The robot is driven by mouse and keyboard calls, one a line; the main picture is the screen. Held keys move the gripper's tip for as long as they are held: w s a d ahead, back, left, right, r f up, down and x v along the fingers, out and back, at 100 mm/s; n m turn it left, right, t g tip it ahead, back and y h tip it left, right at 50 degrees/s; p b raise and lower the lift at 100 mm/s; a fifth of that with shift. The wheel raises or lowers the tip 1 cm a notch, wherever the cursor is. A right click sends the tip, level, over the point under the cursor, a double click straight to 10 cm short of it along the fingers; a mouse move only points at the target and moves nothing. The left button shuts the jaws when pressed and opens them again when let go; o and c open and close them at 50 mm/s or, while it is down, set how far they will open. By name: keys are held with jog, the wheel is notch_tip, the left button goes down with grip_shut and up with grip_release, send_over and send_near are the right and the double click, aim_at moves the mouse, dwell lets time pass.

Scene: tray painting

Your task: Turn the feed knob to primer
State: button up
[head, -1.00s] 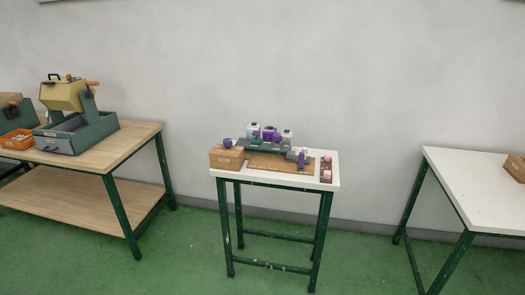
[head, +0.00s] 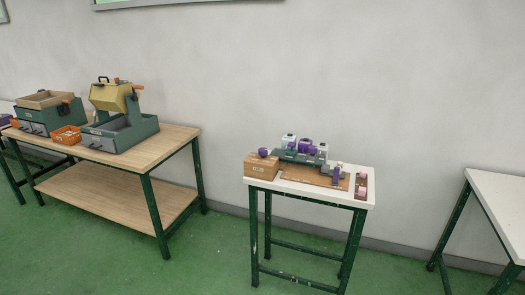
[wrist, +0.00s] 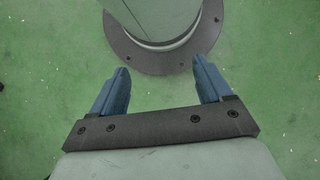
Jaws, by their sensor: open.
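A small white-topped table (head: 290,188) with green legs stands right of centre in the head view. It bears a cardboard-brown box (head: 260,168), a dark green unit (head: 298,157) with white and purple containers, and a purple round part (head: 263,152) on the box. The feed knob cannot be told apart at this size. My gripper (wrist: 165,85) shows only in the wrist view, its two blue fingers apart with nothing between them. It hangs over green floor, away from the tables.
At left a wooden two-shelf bench (head: 150,146) bears a yellow drum machine (head: 113,97), an orange bin (head: 67,135) and another green machine (head: 48,114). A white table (head: 497,195) stands at far right. Green floor (head: 215,255) between them is clear.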

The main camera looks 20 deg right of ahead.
jog(key=w+r+t, duration=0.1)
jog(key=w+r, duration=0.2)
jog(key=w, duration=0.7)
jog(key=w+r+t, duration=0.2)
jog(key=w+r, duration=0.1)
jog(key=w, duration=0.7)
jog(key=w+r+t, duration=0.2)
jog(key=w+r, duration=0.2)
jog(key=w, duration=0.6)
jog(key=shift+w+d, duration=0.25)
jog(key=shift+d, duration=0.1)
jog(key=shift+c, duration=0.3)
jog(key=w+d+r+t+h, duration=0.1)
jog(key=w+d+r, duration=0.1)
jog(key=w+r, duration=0.6)
jog(key=w+d+r+t+h, duration=0.15)
jog(key=w+r, duration=0.25)
jog(key=w, duration=0.8)
jog(key=n+h, duration=1.1)
jog(key=n, duration=0.7)
send_near(262, 150)
jog(key=shift+g, duration=0.35)
jog(key=x, duration=1)
jog(key=shift+w+d+f, duration=0.15)
jog(key=shift+w+d, duration=0.2)
jog(key=shift+c, duration=0.3)
